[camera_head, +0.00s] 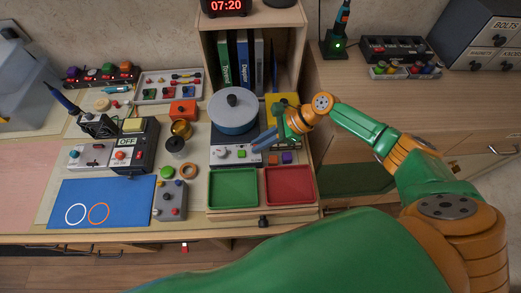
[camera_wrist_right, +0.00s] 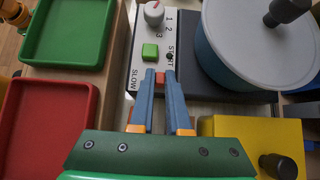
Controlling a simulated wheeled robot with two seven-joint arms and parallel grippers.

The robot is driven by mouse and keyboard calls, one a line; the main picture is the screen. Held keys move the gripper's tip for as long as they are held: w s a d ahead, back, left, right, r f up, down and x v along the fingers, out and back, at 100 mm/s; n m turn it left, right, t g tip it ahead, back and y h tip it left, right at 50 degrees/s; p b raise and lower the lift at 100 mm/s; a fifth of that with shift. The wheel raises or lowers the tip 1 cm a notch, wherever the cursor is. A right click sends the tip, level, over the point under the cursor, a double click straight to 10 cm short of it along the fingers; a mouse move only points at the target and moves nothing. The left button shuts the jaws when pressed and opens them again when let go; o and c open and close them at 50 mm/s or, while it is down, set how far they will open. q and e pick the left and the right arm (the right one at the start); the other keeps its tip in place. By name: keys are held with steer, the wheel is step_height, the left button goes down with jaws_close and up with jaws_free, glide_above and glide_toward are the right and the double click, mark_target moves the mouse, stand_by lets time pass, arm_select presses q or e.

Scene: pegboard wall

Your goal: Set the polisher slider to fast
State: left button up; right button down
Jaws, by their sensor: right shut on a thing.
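The polisher has a round blue bowl with a grey lid (camera_head: 233,108), and the lid also shows in the right wrist view (camera_wrist_right: 262,30). Its pale control panel (camera_head: 229,155) faces the front, with a dial (camera_wrist_right: 154,13) marked 1, 2, 3 and a green button (camera_wrist_right: 150,51). My right gripper (camera_head: 256,143) is at the panel's right end. In the right wrist view its blue fingers (camera_wrist_right: 160,82) are shut on the small red slider knob (camera_wrist_right: 160,77), beside the word SLOW. The fingers hide much of the slider track. My left gripper is not in view.
A green tray (camera_head: 233,187) and a red tray (camera_head: 289,185) sit in front of the polisher. A yellow box with a black knob (camera_wrist_right: 285,165) stands close to my right gripper. A shelf with binders (camera_head: 243,64) rises behind.

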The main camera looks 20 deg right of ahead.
steer(key=shift+w+r, duration=0.1)
steer(key=shift+w, duration=0.05)
steer(key=c, duration=1.2)
jaws_free()
steer(key=o, duration=0.3)
steer(key=shift+w, duration=0.15)
steer(key=v, duration=0.7)
steer(key=shift+d, duration=0.15)
